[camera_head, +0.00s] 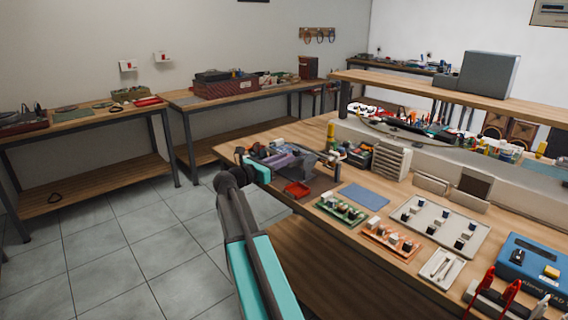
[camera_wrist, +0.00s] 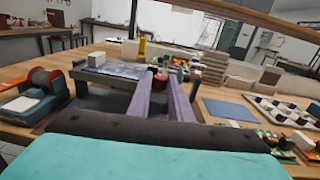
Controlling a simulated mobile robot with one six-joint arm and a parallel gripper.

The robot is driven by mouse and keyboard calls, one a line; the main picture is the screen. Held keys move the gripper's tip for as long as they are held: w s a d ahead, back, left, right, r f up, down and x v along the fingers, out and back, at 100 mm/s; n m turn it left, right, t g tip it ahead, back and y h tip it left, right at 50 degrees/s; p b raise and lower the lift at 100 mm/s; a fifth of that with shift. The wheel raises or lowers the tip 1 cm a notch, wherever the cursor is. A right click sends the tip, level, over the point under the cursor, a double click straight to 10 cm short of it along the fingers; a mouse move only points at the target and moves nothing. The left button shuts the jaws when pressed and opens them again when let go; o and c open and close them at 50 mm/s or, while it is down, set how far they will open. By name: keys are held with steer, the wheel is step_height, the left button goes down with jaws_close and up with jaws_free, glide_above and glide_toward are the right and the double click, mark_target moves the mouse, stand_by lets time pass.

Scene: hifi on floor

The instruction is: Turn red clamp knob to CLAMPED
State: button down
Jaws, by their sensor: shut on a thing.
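The red clamp knob (camera_wrist: 160,82) shows in the wrist view, between the far ends of the two purple fingers of my gripper (camera_wrist: 162,90). My gripper is shut on the knob. The knob sits at the near right side of a grey fixture (camera_wrist: 92,76) with a blue board (camera_wrist: 122,69) on top. Any CLAMPED mark is too small or hidden to read. In the head view my gripper (camera_head: 290,163) reaches over the left end of the wooden bench, and the knob cannot be made out there.
A light tray of small parts (camera_head: 438,228) is further right. In the wrist view a red spool (camera_wrist: 42,80) stands at left. Tiled floor is clear at left.

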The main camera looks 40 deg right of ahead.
steer(key=m+g, duration=0.1)
steer(key=m+g+b, duration=0.1)
steer(key=g, duration=0.1)
steer(key=shift+w+d, duration=0.1)
steer(key=shift+w, duration=0.3)
steer(key=shift+m+g+y+b, duration=0.3)
steer(key=shift+m+g+b, duration=0.15)
steer(key=shift+g, duration=0.25)
steer(key=c, duration=1.6)
jaws_free()
steer(key=shift+s, duration=0.1)
steer(key=v, duration=1.4)
steer(key=shift+d, duration=0.1)
